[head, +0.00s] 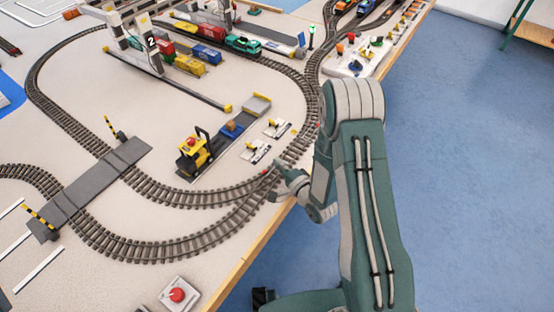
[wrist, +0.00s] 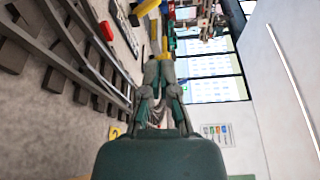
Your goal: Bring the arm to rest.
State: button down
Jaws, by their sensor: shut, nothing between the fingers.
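My gripper (head: 270,184) is at the table's right edge, just over or beside the curved track in the head view. Its fingers point left. In the wrist view my gripper (wrist: 158,72) has its fingers together with nothing between them. My green and grey arm reaches forward from the lower right of the head view and bends at the elbow. I cannot tell whether the fingertips touch the track.
The layout table (head: 215,272) fills the left, with curved track (head: 170,250) close to my gripper. A yellow machine (head: 194,153), a green locomotive (head: 243,44), gantry cranes (head: 145,45) and a red button (head: 177,295) stand on it.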

jog(key=shift+w+r, duration=0.3)
jog(key=shift+r, duration=0.1)
jog(key=d+r+n+g+h, duration=0.1)
jog(key=d+r+n+h, duration=0.15)
jog(key=r, duration=0.35)
jog(key=s+d+r+n+g+h, duration=0.1)
jog(key=d+r+n+h, duration=0.15)
jog(key=r, duration=0.45)
jog(key=d+r+n+g+h, duration=0.1)
jog(key=d+r+n+h, duration=0.1)
jog(key=d+r+h, duration=0.3)
jog(key=s+r+n+g, duration=0.2)
jog(key=s+r, duration=0.3)
jog(key=s, duration=0.8)
jog(key=s+d+r+n+g, duration=0.1)
jog(key=s+r+n+g, duration=0.2)
jog(key=s, duration=1)
notch_tip(320, 180, up, 3)
jog(key=shift+f+n+g, duration=0.2)
jog(key=shift+n+g, duration=0.1)
jog(key=shift+g, duration=0.3)
